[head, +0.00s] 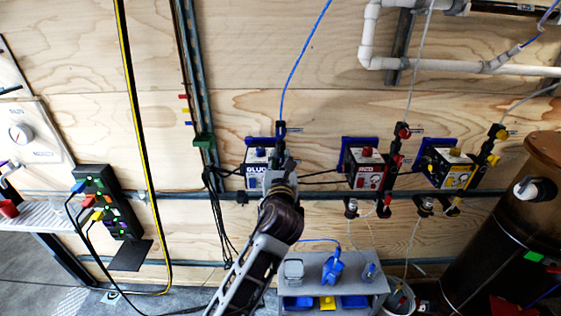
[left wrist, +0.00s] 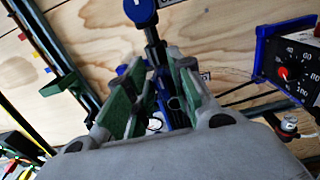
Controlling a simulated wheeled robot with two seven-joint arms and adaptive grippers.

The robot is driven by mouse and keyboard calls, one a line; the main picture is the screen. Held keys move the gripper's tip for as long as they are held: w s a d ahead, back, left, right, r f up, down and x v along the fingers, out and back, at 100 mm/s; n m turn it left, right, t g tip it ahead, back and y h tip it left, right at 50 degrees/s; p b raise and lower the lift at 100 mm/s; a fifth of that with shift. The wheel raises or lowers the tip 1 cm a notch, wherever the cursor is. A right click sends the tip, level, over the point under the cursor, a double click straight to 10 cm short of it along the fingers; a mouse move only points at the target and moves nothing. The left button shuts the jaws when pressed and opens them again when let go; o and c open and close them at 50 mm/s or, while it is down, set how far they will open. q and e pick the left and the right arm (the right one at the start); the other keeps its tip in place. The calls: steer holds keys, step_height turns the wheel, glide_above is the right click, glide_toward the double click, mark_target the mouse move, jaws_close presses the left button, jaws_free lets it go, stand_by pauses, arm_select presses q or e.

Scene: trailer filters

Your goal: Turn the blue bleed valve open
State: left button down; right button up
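In the left wrist view, the green-padded fingers of my left gripper (left wrist: 158,72) are apart. A black post with a round blue knob (left wrist: 140,12) rises beyond them. Dark fittings show between the fingers; I cannot tell which part is the bleed valve, or whether the fingers touch it. My right gripper is out of view.
A red unit (head: 366,170) and a yellow unit (head: 449,168) hang to the right on the same rail. A grey bench (head: 374,284) with blue items stands below. A dark cylinder (head: 500,250) is at the right. Cables hang left of the blue unit.

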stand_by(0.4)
arm_select(q)
steer(key=shift+a+n+p, duration=0.15)
steer(key=shift+n+p, duration=0.8)
steer(key=shift+n, duration=0.35)
steer(key=shift+a+f+n+p, duration=0.15)
steer(key=shift+n+p, duration=0.4)
steer(key=shift+n, duration=1.55)
steer(key=n, duration=0.6)
steer(key=f+n, duration=0.1)
steer(key=n, duration=0.2)
steer(key=shift+a+n+b, duration=0.3)
steer(key=shift+a+b, duration=0.05)
steer(key=shift+b, duration=0.05)
